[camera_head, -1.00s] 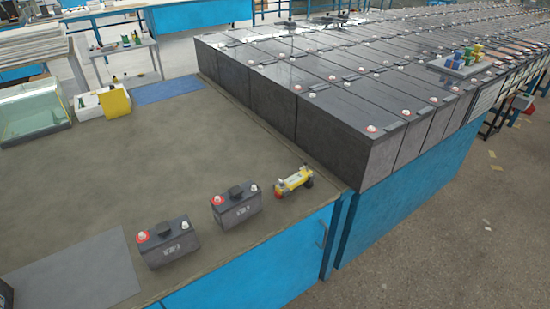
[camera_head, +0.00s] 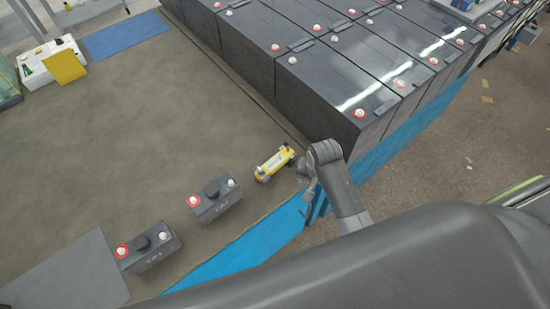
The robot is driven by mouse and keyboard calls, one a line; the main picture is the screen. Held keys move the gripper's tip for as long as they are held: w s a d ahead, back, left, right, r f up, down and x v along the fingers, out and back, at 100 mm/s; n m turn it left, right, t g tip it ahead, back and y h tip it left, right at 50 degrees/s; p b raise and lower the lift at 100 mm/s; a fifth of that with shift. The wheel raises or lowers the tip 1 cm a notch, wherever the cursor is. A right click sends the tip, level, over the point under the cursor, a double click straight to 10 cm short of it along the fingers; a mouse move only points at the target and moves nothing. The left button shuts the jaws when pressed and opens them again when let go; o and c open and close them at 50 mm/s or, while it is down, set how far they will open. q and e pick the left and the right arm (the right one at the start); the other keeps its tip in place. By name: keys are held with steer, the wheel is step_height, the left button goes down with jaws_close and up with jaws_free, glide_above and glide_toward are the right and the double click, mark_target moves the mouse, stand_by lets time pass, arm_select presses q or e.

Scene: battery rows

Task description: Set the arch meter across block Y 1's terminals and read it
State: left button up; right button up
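The yellow arch meter (camera_head: 275,163) lies on the brown bench top near its front edge, right of the two small dark blocks. One dark block (camera_head: 217,202) with a red and a white terminal stands beside it. A second, similar block (camera_head: 150,250) stands further left and nearer. The labels on their fronts are too small to read, so I cannot tell which is Y 1. My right gripper (camera_head: 307,180) hangs at the bench edge, just right of the meter and apart from it. Its fingers are small and partly hidden, and its opening is unclear. My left gripper is out of view.
Rows of large dark battery blocks (camera_head: 345,75) stand behind and to the right of the meter. A grey mat (camera_head: 70,272) lies at lower left, a blue mat (camera_head: 122,36) at the back. A yellow card (camera_head: 65,67) leans on a white box. The middle bench top is clear.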

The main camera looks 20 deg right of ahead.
steer(key=w+a+r+m+p, duration=0.1)
steer(key=w+a+r+m, duration=0.2)
steer(key=w+a+r, duration=0.35)
step_height(320, 180, up, 10)
steer(key=m+g+p, duration=0.1)
steer(key=m+g, duration=0.1)
glide_above(275, 162)
steer(key=shift+m, duration=0.3)
steer(key=f, duration=0.3)
steer(key=f+b, duration=0.1)
steer(key=f, duration=0.6)
steer(key=shift+a+f+b, duration=0.35)
steer(key=shift+f, duration=0.05)
steer(key=shift+w+f, duration=0.1)
steer(key=shift+f, duration=0.55)
steer(key=f, duration=0.4)
steer(key=shift+d+p, duration=0.35)
steer(key=shift+p, duration=0.05)
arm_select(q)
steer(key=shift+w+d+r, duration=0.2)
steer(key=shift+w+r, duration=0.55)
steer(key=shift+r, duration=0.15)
arm_select(e)
steer(key=shift+f, duration=0.65)
steer(key=shift+f, duration=0.25)
steer(key=shift+c, duration=0.4)
